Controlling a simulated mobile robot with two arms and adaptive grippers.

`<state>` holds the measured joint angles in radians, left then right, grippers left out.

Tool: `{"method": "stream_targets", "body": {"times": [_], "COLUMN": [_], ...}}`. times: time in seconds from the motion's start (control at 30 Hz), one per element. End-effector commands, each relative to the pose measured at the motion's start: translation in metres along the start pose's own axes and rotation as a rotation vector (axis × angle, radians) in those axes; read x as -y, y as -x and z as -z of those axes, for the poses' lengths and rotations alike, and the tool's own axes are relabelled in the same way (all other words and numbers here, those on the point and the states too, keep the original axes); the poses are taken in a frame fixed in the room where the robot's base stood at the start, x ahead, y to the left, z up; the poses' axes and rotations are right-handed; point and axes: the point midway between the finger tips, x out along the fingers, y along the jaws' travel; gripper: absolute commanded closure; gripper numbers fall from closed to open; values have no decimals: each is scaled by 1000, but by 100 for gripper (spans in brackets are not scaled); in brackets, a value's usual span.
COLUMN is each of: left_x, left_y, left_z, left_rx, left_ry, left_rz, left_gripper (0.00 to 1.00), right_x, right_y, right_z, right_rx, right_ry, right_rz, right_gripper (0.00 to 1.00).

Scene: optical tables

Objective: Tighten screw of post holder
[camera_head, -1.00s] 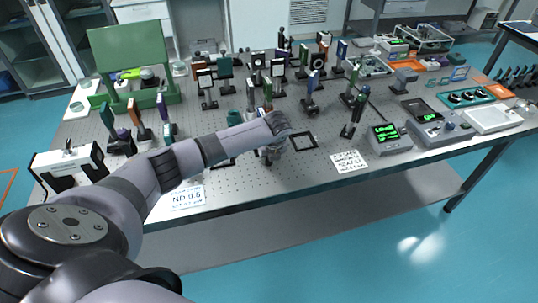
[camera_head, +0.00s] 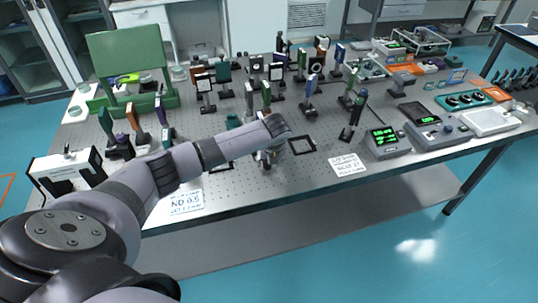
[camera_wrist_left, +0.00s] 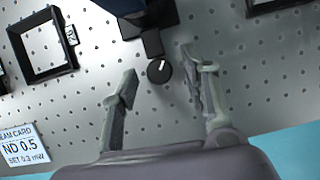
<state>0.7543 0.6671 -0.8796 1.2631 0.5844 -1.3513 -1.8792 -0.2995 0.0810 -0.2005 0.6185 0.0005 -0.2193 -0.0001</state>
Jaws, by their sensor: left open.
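A black post holder (camera_wrist_left: 150,42) on a dark base shows at the top middle of the left wrist view. Its round black screw knob (camera_wrist_left: 159,71) with a white line faces my left gripper (camera_wrist_left: 161,82). The gripper is open, with one finger on each side of the knob and visible gaps to both. It is not clear from this angle whether the fingertips are at the knob's height. In the head view my left gripper (camera_head: 268,158) is low over the front part of the table, and my wrist hides most of the post holder. My right gripper is not in view.
A black square frame (camera_head: 301,146) lies right of the gripper. An ND 0.5 card (camera_head: 187,203) and another card (camera_head: 347,165) lie near the front edge. Several upright optics stand behind my arm. A meter (camera_head: 386,141) stands to the right.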

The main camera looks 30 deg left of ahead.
Motion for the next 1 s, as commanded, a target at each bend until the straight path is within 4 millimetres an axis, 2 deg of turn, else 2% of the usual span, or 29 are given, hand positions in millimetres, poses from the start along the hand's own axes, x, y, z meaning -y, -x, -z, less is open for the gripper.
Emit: {"method": "stream_targets", "body": {"times": [0.5, 0.7, 1.0], "left_x": [0, 0, 0], "left_y": [97, 112, 114], "left_z": [-1, -1, -1], "left_rx": [3, 2, 1], "left_ry": [0, 1, 1], "left_rz": [3, 1, 0], "left_gripper": [58, 58, 58], "right_x": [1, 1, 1], "right_y": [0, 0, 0], "right_z": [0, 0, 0], "right_rx": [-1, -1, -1], "right_ry": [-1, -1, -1], "right_rz": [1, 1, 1], "right_gripper": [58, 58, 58]}}
